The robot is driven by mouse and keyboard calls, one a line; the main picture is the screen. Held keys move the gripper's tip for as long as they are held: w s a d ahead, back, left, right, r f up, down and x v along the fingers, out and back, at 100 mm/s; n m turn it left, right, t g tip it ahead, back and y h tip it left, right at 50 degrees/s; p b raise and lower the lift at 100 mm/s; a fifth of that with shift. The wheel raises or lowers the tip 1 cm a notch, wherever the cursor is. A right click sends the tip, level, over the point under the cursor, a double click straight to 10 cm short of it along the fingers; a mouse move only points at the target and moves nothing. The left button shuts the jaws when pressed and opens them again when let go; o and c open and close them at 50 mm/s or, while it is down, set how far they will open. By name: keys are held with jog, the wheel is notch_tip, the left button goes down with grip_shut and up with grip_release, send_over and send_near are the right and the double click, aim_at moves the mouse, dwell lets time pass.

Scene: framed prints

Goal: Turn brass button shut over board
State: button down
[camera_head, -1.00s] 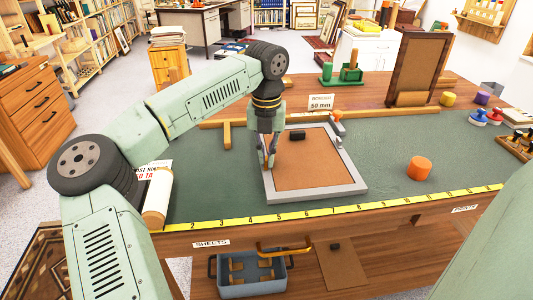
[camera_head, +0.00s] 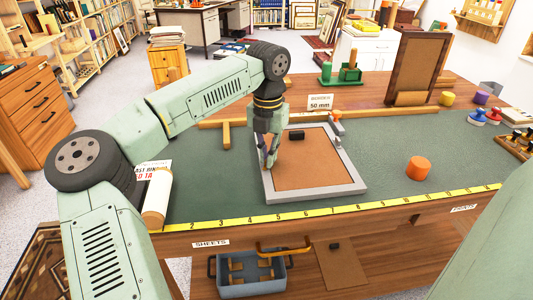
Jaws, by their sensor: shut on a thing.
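A grey frame (camera_head: 318,193) lies flat on the green mat, with a brown board (camera_head: 310,165) inside it. My gripper (camera_head: 269,163) points down at the frame's left side. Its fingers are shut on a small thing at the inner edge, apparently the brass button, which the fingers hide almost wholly. I cannot tell how far the button is turned over the board. A small dark block (camera_head: 297,135) sits near the board's far edge.
The green mat (camera_head: 385,155) is clear right of the frame, up to an orange cylinder (camera_head: 419,168). A yellow ruler (camera_head: 340,208) runs along the front edge. A wooden rail (camera_head: 375,114) and an upright framed panel (camera_head: 415,65) stand behind.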

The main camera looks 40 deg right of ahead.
jog(key=m, duration=0.4)
jog(key=s+m, duration=0.1)
jog(key=m, duration=0.1)
jog(key=shift+d+m, duration=0.1)
jog(key=shift+m, duration=0.2)
jog(key=m, duration=0.5)
jog(key=shift+s, duration=0.35)
jog(key=shift+m, duration=0.3)
jog(key=c, duration=1.7)
grip_release()
jog(key=shift+r, duration=0.1)
notch_tip(320, 180, up, 12)
jog(key=shift+f, duration=0.1)
